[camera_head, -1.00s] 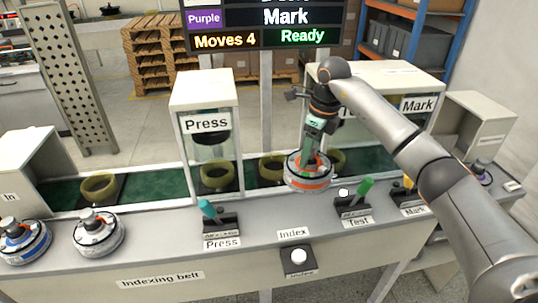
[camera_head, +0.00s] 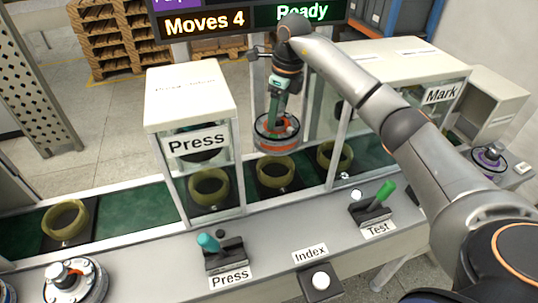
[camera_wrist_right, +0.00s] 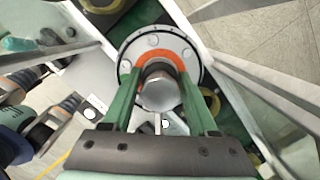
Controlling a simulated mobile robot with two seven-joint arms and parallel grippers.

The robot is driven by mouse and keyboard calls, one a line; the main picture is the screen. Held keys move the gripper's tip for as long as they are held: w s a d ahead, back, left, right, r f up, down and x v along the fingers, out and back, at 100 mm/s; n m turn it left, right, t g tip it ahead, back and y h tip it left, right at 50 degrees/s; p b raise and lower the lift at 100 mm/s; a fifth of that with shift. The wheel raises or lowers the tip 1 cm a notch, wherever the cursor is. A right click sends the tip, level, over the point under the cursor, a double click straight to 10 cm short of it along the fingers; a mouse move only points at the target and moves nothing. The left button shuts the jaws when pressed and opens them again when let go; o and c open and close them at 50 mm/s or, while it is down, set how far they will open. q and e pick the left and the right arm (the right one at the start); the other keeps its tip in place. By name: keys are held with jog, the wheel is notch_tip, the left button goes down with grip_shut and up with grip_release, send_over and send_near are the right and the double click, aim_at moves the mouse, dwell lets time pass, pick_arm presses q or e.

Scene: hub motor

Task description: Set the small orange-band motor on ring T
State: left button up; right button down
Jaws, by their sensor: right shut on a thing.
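The small orange-band motor (camera_head: 278,136) hangs upright from my right gripper (camera_head: 277,110), whose green fingers are shut on its central hub. In the wrist view the fingers (camera_wrist_right: 160,88) flank the grey hub, with the motor's pale disc (camera_wrist_right: 133,46) and orange band beyond. In the head view the motor appears just above an olive ring (camera_head: 276,184) on the green belt, right of the Press housing, and apart from it. Other rings stand on the belt: one at left (camera_head: 53,229), one inside Press (camera_head: 208,197), one at right (camera_head: 333,168). No letter T is readable on any ring. My left gripper is out of view.
The Press housing (camera_head: 187,100) stands close left of the motor; the glass Test and Mark housing is at right. Press lever (camera_head: 208,243), Index button (camera_head: 321,281) and Test lever (camera_head: 385,190) line the front ledge. A white motor (camera_head: 75,283) sits at front left.

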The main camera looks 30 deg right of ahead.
aim_at(277, 129)
jog(key=shift+w+f, duration=0.15)
notch_tip(277, 129, down, 5)
jog(key=shift+r, duration=0.15)
jog(key=shift+f+p, duration=0.5)
jog(key=shift+f, duration=1.75)
jog(key=c, duration=0.6)
grip_release()
jog(key=shift+f, duration=0.25)
jog(key=shift+c, duration=0.2)
jog(key=o, duration=0.5)
jog(key=shift+c, duration=0.2)
jog(key=shift+r, duration=0.1)
